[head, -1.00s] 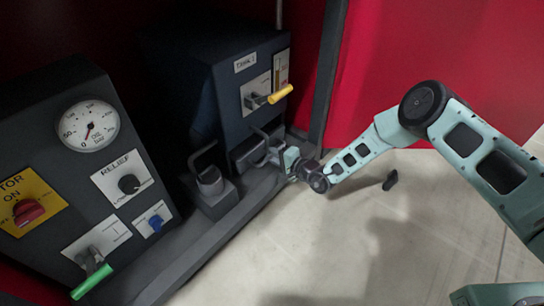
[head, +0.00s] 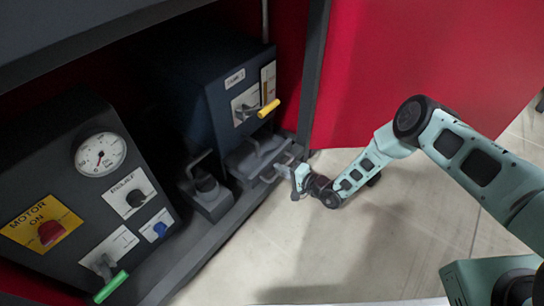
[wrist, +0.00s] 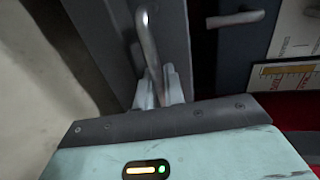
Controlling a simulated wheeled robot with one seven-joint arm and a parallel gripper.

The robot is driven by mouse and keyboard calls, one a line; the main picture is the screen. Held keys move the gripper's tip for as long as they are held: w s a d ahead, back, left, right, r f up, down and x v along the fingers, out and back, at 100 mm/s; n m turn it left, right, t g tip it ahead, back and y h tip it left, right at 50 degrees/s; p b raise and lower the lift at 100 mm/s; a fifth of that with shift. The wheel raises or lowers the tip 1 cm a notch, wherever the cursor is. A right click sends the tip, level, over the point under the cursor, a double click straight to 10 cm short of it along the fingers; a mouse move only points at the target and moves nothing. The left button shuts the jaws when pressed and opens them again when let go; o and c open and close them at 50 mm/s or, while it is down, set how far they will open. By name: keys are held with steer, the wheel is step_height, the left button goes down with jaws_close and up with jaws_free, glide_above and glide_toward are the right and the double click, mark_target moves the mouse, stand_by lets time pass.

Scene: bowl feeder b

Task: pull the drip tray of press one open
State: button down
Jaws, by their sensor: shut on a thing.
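Press one is the dark cabinet (head: 222,105) with a small label and a yellow-tipped lever, at the upper middle of the head view. Its dark drip tray (head: 250,160) sits low at the front and stands out from the cabinet. My gripper (head: 287,168) is at the tray's front, on its right side. In the wrist view my fingers (wrist: 160,90) are closed around the grey metal bar handle (wrist: 150,45). The exact contact is partly hidden behind the gripper body.
A block with a bow handle (head: 207,190) stands left of the tray. Nearer left is a panel with a gauge (head: 100,153), a red motor knob (head: 51,232) and a green-tipped lever (head: 111,287). A red door panel (head: 400,70) rises behind my arm. The pale floor (head: 330,240) is clear.

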steer(key=v, duration=0.1)
steer(key=p+v, duration=0.1)
steer(key=v, duration=0.1)
steer(key=shift+d+f, duration=0.15)
steer(key=shift+f, duration=0.15)
steer(key=c, duration=1.6)
jaws_free()
steer(key=shift+c, duration=0.2)
steer(key=shift+s+p, duration=0.1)
steer(key=shift+p, duration=0.25)
steer(key=p+v, duration=0.7)
steer(key=v, duration=1)
steer(key=shift+d, duration=0.15)
steer(key=shift+f, duration=0.1)
